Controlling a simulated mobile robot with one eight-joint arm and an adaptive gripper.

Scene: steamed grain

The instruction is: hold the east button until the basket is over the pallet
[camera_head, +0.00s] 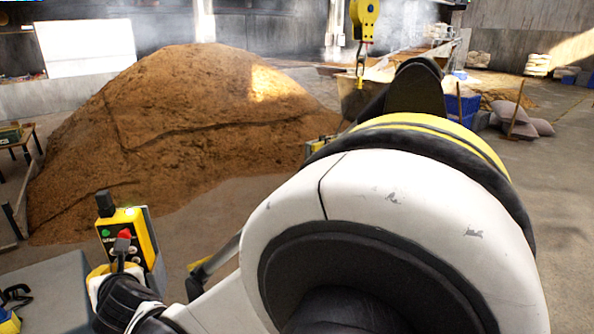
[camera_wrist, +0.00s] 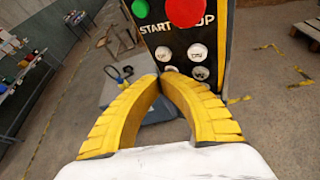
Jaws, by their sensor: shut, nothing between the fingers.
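The control pendant (camera_head: 130,232) is yellow and black and hangs at lower left in the head view. In the wrist view its dark face (camera_wrist: 184,35) shows a green button, a red button, a START label and several white buttons. My gripper (camera_wrist: 170,72) is shut and empty, its yellow fingertips at the lower left white button (camera_wrist: 170,69), partly covering it. I cannot tell whether they press it, nor read which button is east. The basket (camera_head: 354,97) hangs below the yellow hoist block (camera_head: 365,18), partly hidden by my arm. A wooden pallet (camera_wrist: 312,28) shows at the wrist view's right edge.
A large brown grain heap (camera_head: 185,125) fills the left and middle. Grey sacks (camera_head: 520,120) and blue crates (camera_head: 462,105) stand at right. A bench (camera_head: 15,140) is at far left. Floor at right is mostly open.

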